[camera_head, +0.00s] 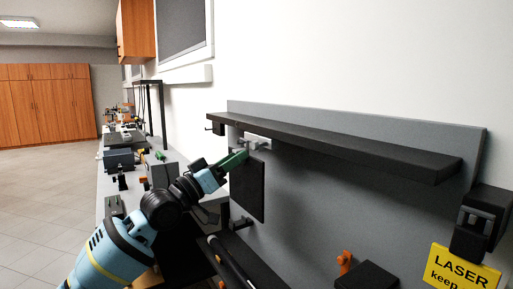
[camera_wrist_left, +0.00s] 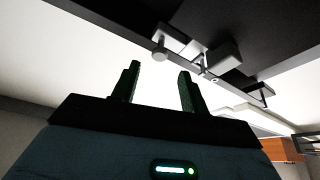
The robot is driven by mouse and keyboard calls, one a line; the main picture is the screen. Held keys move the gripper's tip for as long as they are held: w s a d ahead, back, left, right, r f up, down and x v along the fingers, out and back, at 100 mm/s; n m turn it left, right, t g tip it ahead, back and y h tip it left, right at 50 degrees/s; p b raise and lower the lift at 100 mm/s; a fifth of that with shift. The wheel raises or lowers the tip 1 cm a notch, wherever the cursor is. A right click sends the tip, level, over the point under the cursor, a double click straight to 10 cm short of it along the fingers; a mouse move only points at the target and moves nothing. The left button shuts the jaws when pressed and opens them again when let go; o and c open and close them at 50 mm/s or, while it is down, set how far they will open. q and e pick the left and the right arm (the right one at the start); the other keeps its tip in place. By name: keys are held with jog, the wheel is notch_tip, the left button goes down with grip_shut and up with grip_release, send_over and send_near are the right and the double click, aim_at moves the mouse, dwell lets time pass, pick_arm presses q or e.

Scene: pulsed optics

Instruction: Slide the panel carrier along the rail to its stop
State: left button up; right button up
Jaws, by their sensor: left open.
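The rail (camera_head: 340,150) is a long black beam along the grey wall board. The panel carrier shows as small light-grey hardware (camera_head: 259,143) under the rail's left part, with a dark flat panel (camera_head: 248,188) hanging below it. My left gripper (camera_head: 236,160), with green fingers, is at the panel's upper left edge, close to the carrier. In the left wrist view its two fingers (camera_wrist_left: 159,78) stand apart with nothing between them. A grey knob (camera_wrist_left: 160,51) and the grey carrier parts (camera_wrist_left: 208,57) are just beyond the fingertips. Contact cannot be told. My right gripper is not in view.
A yellow laser sign (camera_head: 461,268) and a black bracket (camera_head: 480,222) stand at the right. An orange part (camera_head: 345,262) and a black box (camera_head: 367,275) sit below the rail. A cluttered bench (camera_head: 125,160) runs back at the left.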

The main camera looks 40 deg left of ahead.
aim_at(253, 146)
pick_arm(q)
jog(key=p+x, duration=0.1)
jog(key=x, duration=0.4)
jog(key=shift+w+d+r, duration=0.1)
jog(key=shift+w+r, duration=0.15)
jog(key=shift+x, duration=0.95)
jog(key=shift+f, duration=0.1)
grip_shut()
